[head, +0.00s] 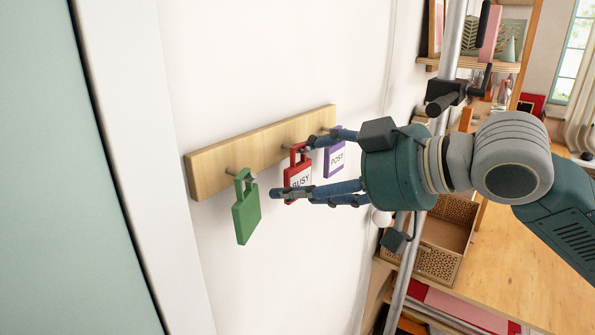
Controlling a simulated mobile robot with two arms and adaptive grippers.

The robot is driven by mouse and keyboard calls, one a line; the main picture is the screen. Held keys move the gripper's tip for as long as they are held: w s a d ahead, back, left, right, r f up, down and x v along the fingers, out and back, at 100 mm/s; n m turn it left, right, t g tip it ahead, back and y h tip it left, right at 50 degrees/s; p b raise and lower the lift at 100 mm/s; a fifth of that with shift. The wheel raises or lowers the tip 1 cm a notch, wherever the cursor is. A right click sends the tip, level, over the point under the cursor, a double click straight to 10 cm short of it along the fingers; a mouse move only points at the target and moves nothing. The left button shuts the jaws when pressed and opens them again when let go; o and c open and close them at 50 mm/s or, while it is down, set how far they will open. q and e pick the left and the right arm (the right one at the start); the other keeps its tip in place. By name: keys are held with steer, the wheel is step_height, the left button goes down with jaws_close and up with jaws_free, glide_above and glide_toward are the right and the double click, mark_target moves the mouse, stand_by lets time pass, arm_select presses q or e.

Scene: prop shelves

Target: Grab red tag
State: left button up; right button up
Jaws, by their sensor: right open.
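The red tag (293,185), with a white label reading "BUSY", hangs from the middle peg of a wooden peg rail (215,176) on the wall. My right gripper (288,170) comes in from the right and is open, with one finger near the tag's top and the other in front of its lower part. The fingers hide parts of the red tag. I cannot tell whether they touch it. My left gripper is not in view.
A green tag (246,215) hangs on the left peg, and a purple tag (334,164) marked "POST" hangs on the right, close to my upper finger. A wooden shelf (500,275) and a perforated box (437,263) are at the right.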

steer(key=c, duration=0.7)
steer(key=shift+c, duration=0.2)
steer(key=shift+r, duration=0.1)
